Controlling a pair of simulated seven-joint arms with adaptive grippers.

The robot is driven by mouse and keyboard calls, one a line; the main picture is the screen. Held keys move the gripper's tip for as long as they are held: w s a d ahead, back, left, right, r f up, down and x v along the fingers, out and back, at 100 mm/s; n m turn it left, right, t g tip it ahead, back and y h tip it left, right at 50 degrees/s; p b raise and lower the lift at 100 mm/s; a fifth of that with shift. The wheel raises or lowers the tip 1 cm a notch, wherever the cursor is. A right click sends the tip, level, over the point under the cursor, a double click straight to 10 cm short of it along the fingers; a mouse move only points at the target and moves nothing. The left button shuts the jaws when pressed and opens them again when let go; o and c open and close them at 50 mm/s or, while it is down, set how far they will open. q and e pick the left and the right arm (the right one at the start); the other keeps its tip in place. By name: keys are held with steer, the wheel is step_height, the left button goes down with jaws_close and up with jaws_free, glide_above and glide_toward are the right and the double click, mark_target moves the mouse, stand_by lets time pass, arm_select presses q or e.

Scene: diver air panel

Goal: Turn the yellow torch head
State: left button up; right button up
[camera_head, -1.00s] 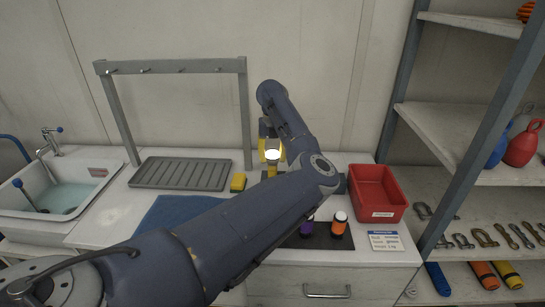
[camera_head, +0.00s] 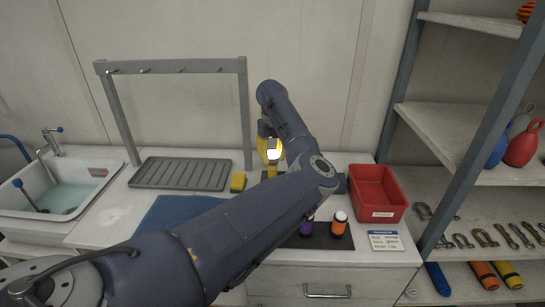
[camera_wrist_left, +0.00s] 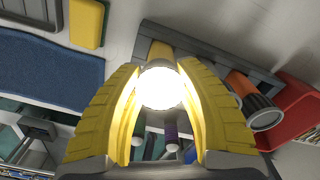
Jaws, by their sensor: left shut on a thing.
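The yellow torch (camera_head: 271,172) stands at the back of the counter, mostly hidden by my left arm. Its lens glows bright white, and it also shows in the left wrist view (camera_wrist_left: 160,88). My left gripper (camera_head: 270,151) has its yellow fingers on both sides of the torch head, shut on it. The torch body behind the lens is largely hidden in the wrist view. My right gripper is not in view.
A red bin (camera_head: 378,190) is to the right. A yellow sponge (camera_head: 238,182) and a grey drain tray (camera_head: 180,174) lie to the left.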

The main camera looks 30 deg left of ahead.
mark_target(271, 154)
arm_select(q)
steer(key=n, duration=0.6)
steer(key=shift+s+a+n, duration=0.1)
steer(key=shift+n, duration=0.2)
steer(key=n, duration=0.5)
steer(key=shift+s+f+n, duration=0.1)
steer(key=shift+n, duration=0.2)
steer(key=o, duration=1)
step_height(271, 154, up, 12)
stand_by(0.5)
